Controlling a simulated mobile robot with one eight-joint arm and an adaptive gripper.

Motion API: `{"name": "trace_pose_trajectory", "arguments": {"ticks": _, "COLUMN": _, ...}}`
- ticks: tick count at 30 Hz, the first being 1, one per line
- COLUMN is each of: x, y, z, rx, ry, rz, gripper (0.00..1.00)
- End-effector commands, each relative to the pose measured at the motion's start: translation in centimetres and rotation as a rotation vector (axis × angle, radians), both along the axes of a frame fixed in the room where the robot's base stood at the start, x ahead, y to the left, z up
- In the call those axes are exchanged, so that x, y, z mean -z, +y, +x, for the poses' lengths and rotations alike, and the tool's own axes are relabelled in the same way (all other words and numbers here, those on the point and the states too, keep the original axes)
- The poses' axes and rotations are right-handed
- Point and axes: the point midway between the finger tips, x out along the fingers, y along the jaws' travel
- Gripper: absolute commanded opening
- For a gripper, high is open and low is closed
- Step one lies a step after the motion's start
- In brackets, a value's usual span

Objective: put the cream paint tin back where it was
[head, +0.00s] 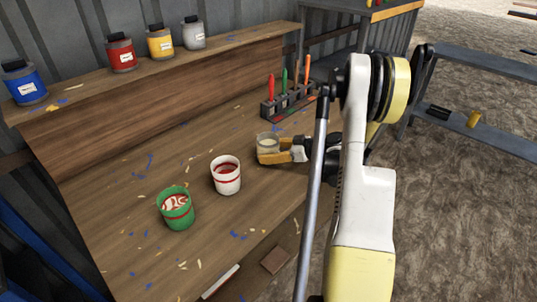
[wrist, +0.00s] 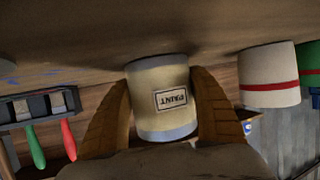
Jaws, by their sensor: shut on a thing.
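The cream paint tin (head: 267,141) is on or just above the workbench, right of the white and green tins in the head view. In the wrist view, which is upside down, the tin (wrist: 150,80) shows a PAINT label. My gripper (head: 270,152) has its orange fingers closed on the tin's two sides; they also flank it in the wrist view (wrist: 161,92). The tin looks upright. Whether its base touches the bench I cannot tell.
A white tin with a red band (head: 226,177) and a green tin (head: 177,209) stand on the workbench (head: 120,200). A tool rack (head: 285,101) stands behind my gripper. The back shelf (head: 150,75) bears a blue (head: 25,85), red (head: 121,55), yellow (head: 161,43) and grey tin (head: 194,36).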

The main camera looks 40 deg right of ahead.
Motion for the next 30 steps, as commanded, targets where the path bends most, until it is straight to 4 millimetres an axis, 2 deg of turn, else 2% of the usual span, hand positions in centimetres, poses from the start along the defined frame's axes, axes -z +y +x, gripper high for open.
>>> {"name": "trace_pose_trajectory", "arguments": {"ticks": 8, "x": 0.1, "y": 0.0, "z": 0.0, "rx": 0.000, "ry": -0.001, "rz": 0.000, "gripper": 0.26}}
{"name": "trace_pose_trajectory", "arguments": {"ticks": 9, "x": 0.1, "y": 0.0, "z": 0.0, "rx": 0.000, "ry": 0.000, "rz": 0.000, "gripper": 0.79}}
{"name": "trace_pose_trajectory", "arguments": {"ticks": 10, "x": 0.1, "y": 0.0, "z": 0.0, "rx": 0.000, "ry": 0.000, "rz": 0.000, "gripper": 0.88}}
{"name": "trace_pose_trajectory", "arguments": {"ticks": 22, "x": -0.4, "y": -0.1, "z": -0.2, "rx": 0.001, "ry": 0.000, "rz": 0.000, "gripper": 0.90}}
{"name": "trace_pose_trajectory", "arguments": {"ticks": 26, "x": -1.4, "y": -0.9, "z": -2.0, "rx": 0.003, "ry": 0.000, "rz": 0.000, "gripper": 0.90}}
{"name": "trace_pose_trajectory", "arguments": {"ticks": 30, "x": -2.8, "y": -2.0, "z": -4.8, "rx": 0.004, "ry": -0.001, "rz": 0.001, "gripper": 0.90}}
